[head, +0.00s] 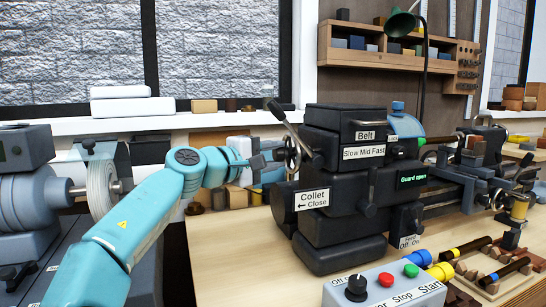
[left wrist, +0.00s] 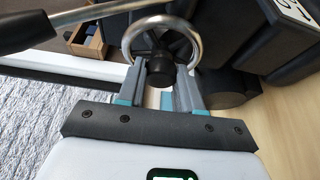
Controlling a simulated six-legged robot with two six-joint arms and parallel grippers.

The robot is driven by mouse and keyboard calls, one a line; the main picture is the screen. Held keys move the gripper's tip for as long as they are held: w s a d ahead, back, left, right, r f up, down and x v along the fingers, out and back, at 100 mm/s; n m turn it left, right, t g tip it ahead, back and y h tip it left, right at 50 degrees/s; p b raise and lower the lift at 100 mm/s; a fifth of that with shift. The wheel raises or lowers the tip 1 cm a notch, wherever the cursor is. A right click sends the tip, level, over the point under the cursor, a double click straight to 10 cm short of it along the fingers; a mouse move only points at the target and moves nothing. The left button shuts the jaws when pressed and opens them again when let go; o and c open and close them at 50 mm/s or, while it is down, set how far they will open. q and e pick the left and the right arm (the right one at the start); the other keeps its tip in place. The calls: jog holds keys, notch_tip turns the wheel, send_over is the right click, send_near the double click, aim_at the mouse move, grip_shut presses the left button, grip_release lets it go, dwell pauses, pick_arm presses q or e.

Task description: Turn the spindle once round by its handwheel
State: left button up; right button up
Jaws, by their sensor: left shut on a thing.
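The handwheel (head: 291,153) sits on the left end of the dark lathe headstock (head: 335,185) in the head view. In the left wrist view it is a bright metal ring (left wrist: 128,38) with dark spokes. My left gripper (head: 268,162) reaches it from the left. In the left wrist view its two grey fingers (left wrist: 161,76) stand on either side of a black knob (left wrist: 160,66) at the wheel's near rim and are closed on it. The spindle itself is hidden inside the headstock. My right gripper is not in view.
A lever with a dark grip (head: 275,108) rises close beside the wheel. It crosses the upper left of the left wrist view (left wrist: 75,15). A grinder (head: 100,185) stands at left. A control box with buttons (head: 385,288) stands in front. The bench (head: 245,240) left of the headstock is bare.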

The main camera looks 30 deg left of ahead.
pick_arm(q)
jog(key=shift+f, duration=0.15)
jog(key=o, duration=1)
jog(key=shift+o, duration=0.2)
jog(key=b+v, duration=0.3)
jog(key=v, duration=1.3)
jog(key=shift+s+b, duration=0.2)
jog(key=shift+b, duration=0.1)
